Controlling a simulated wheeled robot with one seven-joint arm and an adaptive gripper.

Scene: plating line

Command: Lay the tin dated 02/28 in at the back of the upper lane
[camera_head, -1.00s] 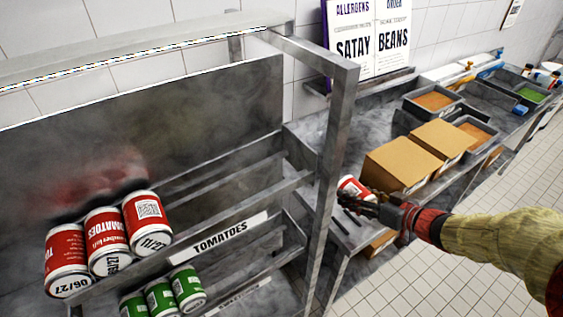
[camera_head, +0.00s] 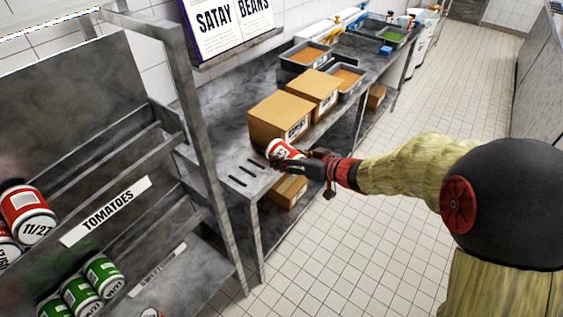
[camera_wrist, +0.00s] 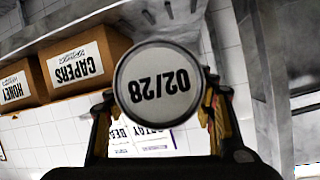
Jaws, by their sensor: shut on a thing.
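The tin dated 02/28 (camera_wrist: 158,84) shows its pale end with the date upside down in the wrist view. In the head view it is the red and white tin (camera_head: 284,151) in my gripper (camera_head: 300,160), held near the left end of the steel counter. My gripper's fingers (camera_wrist: 158,105) are shut around the tin's sides. The upper lane, labelled TOMATOES (camera_head: 105,211), is on the rack at the left. Red tins (camera_head: 27,212) lie in its left part, one reading 11/27. Its right part looks empty. The lane's far left is cut off by the picture edge.
Green tins (camera_head: 82,290) lie in the lane below. The rack's upright post (camera_head: 200,135) stands between the upper lane and my gripper. Cardboard boxes (camera_head: 281,118) and trays (camera_head: 306,55) stand on the counter (camera_head: 235,150). The tiled floor at right is open.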

